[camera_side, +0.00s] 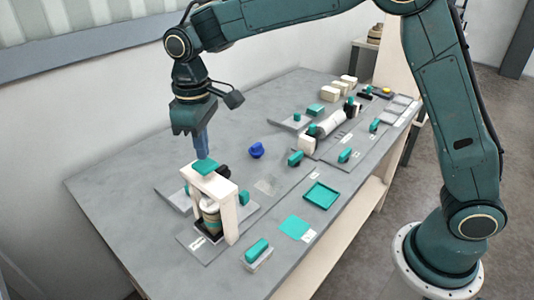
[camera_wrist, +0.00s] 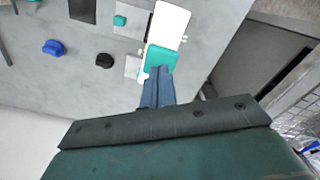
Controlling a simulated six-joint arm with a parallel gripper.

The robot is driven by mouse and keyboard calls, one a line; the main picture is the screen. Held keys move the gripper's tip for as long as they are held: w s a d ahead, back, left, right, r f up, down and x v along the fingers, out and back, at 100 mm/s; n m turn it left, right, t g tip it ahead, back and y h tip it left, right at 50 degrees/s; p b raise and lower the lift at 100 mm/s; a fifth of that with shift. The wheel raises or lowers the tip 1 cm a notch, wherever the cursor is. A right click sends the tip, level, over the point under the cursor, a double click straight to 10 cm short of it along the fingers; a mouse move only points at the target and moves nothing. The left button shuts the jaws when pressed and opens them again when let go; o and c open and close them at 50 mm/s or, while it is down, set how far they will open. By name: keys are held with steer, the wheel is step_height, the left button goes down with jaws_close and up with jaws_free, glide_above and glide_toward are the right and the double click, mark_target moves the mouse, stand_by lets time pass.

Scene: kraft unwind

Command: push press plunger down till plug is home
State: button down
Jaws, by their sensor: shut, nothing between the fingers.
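The press is a cream arch-shaped frame (camera_side: 229,200) near the left end of the table. Its teal plunger top (camera_side: 206,167) sits just above the crossbar. Inside the arch stands a banded roll or core (camera_side: 210,216); the plug is hidden from me. My gripper (camera_side: 202,155) points down with its blue fingers shut and empty, tips at or just above the plunger top; I cannot tell if they touch. In the wrist view the shut fingers (camera_wrist: 158,72) reach the teal plunger top (camera_wrist: 160,58), with the cream frame (camera_wrist: 168,24) beyond.
A blue knob (camera_side: 256,150) lies behind the press to the right. A teal tray (camera_side: 321,195), a teal square (camera_side: 294,228) and a teal-topped block (camera_side: 257,250) lie along the front. Several fixtures fill the far right. The table's left end is clear.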

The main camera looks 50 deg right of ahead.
mark_target(205, 163)
steer(key=shift+s+f, duration=0.1)
steer(key=shift+f, duration=2)
stand_by(5.0)
steer(key=shift+r, duration=0.2)
steer(key=shift+r, duration=3.35)
